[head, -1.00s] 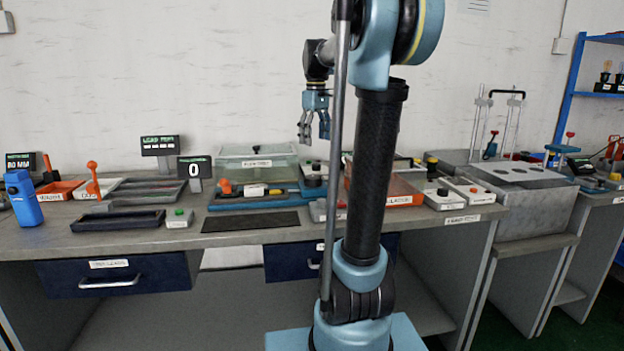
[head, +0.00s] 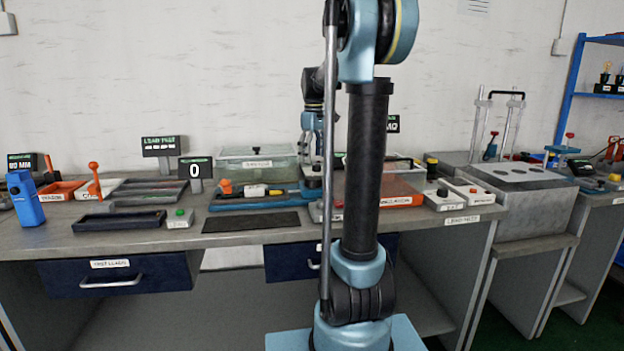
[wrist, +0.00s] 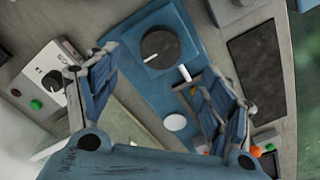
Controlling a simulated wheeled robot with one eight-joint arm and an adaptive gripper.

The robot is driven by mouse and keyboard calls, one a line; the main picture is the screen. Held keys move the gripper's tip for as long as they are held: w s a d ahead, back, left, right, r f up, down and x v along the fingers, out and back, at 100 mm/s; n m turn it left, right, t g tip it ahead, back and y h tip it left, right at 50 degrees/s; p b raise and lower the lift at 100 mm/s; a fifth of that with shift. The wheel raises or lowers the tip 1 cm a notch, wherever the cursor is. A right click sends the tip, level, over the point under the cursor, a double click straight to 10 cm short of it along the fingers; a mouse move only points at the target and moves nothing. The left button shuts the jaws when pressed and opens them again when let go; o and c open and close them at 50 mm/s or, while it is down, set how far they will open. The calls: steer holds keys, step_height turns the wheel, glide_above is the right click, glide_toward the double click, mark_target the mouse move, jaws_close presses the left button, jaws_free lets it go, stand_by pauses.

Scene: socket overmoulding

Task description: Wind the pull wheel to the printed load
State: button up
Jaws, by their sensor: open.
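The pull wheel (wrist: 160,47) is a dark round knob with a pale index mark, set on a blue fixture (wrist: 141,75) in the wrist view. In the head view the blue fixture (head: 245,204) lies on the bench, its right end with the wheel largely hidden by my arm. My gripper (wrist: 160,62) is open and empty, its fingers spread to either side of the wheel in the picture. I cannot tell how high it is above it. In the head view my gripper (head: 311,150) hangs over the right end of the fixture. A small display (head: 195,168) reads 0.
A load test display (head: 160,147) stands behind dark trays. A clear tank (head: 256,165) is behind the fixture and an orange-based box (head: 403,199) is right of it. A dark mat (head: 251,222) lies in front. In the wrist view, a white control box (wrist: 45,80) is at left.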

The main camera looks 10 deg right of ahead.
mark_target(313, 178)
step_height(313, 178, down, 9)
steer(key=shift+r, duration=0.2)
steer(key=shift+c, duration=0.5)
steer(key=c, duration=1)
